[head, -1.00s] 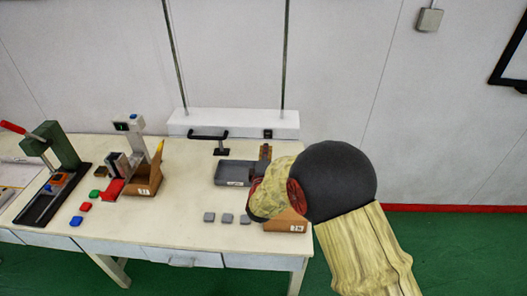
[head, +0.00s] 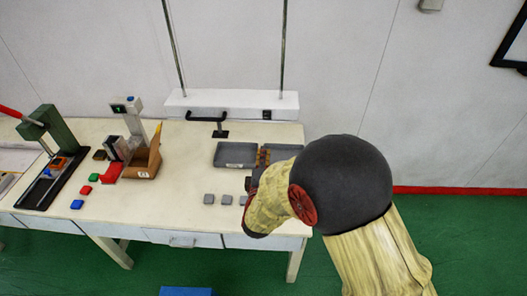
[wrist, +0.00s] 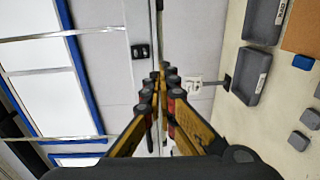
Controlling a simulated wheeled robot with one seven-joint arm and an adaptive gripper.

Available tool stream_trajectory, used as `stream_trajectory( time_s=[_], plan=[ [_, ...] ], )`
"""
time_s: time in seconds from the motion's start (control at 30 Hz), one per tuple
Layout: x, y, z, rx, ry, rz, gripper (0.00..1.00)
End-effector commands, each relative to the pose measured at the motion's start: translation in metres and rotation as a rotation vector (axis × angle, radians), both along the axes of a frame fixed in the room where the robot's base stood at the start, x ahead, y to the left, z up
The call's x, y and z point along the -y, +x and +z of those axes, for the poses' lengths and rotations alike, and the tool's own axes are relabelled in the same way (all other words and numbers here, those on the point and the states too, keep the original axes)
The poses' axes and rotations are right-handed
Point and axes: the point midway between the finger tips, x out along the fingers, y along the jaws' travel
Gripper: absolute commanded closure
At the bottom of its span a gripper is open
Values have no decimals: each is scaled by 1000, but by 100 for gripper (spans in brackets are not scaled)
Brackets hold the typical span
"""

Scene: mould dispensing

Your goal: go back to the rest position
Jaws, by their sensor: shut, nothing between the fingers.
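My gripper (wrist: 163,78) is in the middle of the wrist view, its black and yellow fingers together with nothing between them. It is clear of the table and its objects there. In the head view my arm covers the right end of the table (head: 175,222), and the gripper is mostly hidden behind its cream sleeve and black joint.
Grey trays (head: 236,155) and small grey blocks (head: 209,199) lie near my arm; a tray also shows in the wrist view (wrist: 257,75). A cardboard box (head: 146,162), a green press (head: 57,133) and coloured blocks stand left. A white shelf (head: 225,100) is behind. Green floor is free at right.

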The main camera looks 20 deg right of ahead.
Motion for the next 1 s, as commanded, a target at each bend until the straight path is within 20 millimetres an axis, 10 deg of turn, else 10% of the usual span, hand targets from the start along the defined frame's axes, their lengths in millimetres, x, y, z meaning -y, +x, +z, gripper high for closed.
stream_trajectory(
  time_s=[0.4,0.57,0.77,1.0],
  plan=[
    [0,0,-1,9,39,-1,100],
    [-13,-1,-38,-69,261,18,100],
    [-54,-35,-116,-341,656,17,100],
    [-94,-101,-137,-646,1051,-119,100]
  ],
)
